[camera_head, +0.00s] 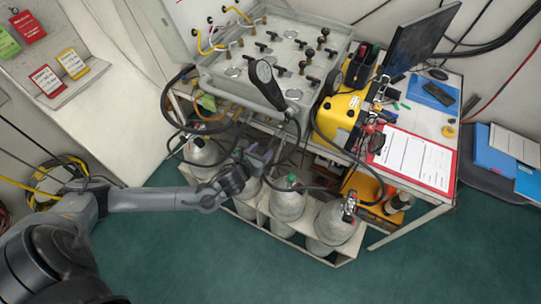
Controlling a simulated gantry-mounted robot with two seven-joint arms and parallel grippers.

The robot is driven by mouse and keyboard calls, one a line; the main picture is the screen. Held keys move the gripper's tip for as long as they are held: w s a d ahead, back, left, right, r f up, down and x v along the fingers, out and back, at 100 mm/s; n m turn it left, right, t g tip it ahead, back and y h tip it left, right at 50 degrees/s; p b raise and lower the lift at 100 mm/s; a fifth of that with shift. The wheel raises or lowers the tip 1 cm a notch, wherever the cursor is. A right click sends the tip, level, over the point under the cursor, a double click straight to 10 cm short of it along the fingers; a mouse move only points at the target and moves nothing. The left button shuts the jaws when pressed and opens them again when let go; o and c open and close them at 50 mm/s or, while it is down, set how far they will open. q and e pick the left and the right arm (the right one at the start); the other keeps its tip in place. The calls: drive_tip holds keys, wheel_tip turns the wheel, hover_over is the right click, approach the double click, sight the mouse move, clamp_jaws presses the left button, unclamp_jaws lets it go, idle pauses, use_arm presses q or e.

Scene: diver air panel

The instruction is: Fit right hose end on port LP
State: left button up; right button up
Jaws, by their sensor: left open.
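The air panel (310,42) is a pale box with several dark knobs and round gauges on its sloped face. No port label is readable, so I cannot tell which port is LP. Several black hoses (172,112) loop down from its front edge; I cannot tell which one has the right hose end. My left gripper (264,156) is open in front of the bench, above the grey cylinders and close to the hanging hoses.
Several grey cylinders (288,203) stand in a white rack below the bench. A yellow case (338,115), a red clipboard (383,158) and a monitor (415,42) crowd the bench's right side. The green floor (200,265) in front is clear.

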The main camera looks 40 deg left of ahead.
sight(275, 135)
use_arm(q)
drive_tip(key=x, duration=0.4)
drive_tip(key=r+b+x, duration=0.1)
drive_tip(key=x, duration=0.6)
drive_tip(key=shift+w+a, duration=0.2)
drive_tip(key=shift+w, duration=0.4)
clamp_jaws()
